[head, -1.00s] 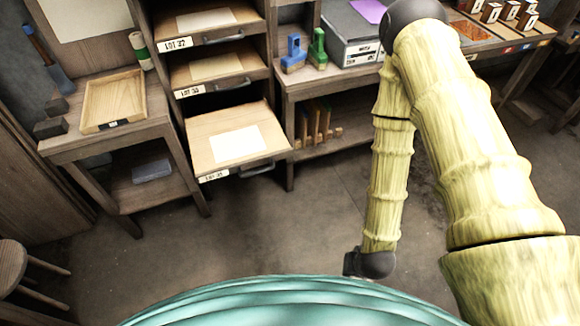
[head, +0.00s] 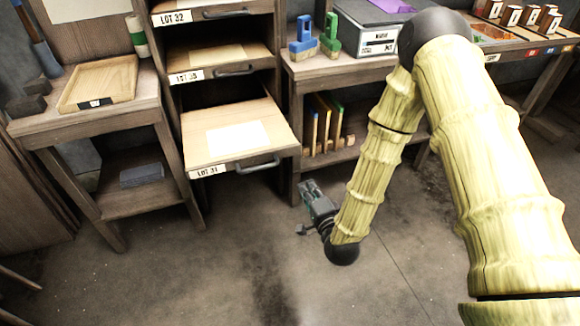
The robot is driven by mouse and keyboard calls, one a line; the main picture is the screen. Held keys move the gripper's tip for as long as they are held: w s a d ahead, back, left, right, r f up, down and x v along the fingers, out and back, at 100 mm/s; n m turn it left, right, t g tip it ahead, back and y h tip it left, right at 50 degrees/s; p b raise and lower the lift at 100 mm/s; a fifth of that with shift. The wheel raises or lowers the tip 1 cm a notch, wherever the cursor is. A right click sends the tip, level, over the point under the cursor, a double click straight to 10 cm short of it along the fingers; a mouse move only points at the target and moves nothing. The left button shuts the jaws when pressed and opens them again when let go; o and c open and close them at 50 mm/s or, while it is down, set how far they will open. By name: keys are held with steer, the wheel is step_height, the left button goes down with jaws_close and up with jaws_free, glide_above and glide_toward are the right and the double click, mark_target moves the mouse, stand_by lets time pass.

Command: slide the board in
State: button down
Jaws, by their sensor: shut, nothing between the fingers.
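The pulled-out board (head: 270,107) labelled LOT 31 sticks out of the lowest visible slot of the wooden rack, with a pale sheet lying on it and a grey handle (head: 254,168) on its front edge. Above it, the LOT 33 board (head: 226,60) and the LOT 32 board (head: 200,9) sit further in. My gripper (head: 306,186) is shut and empty, in front of the rack, to the right of the LOT 31 handle and apart from it.
A side table (head: 90,125) with a shallow wooden tray (head: 100,84) stands left. A bench at right holds blue (head: 303,38) and green (head: 329,36) stands and a grey box (head: 372,35). Upright boards (head: 318,124) stand below. The floor in front is clear.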

steer(key=w+m+t+b, duration=0.1)
steer(key=w, duration=0.1)
steer(key=b, duration=0.1)
glide_toward(287, 148)
steer(key=x, duration=0.7)
steer(key=shift+f, duration=0.15)
steer(key=shift+w, duration=0.15)
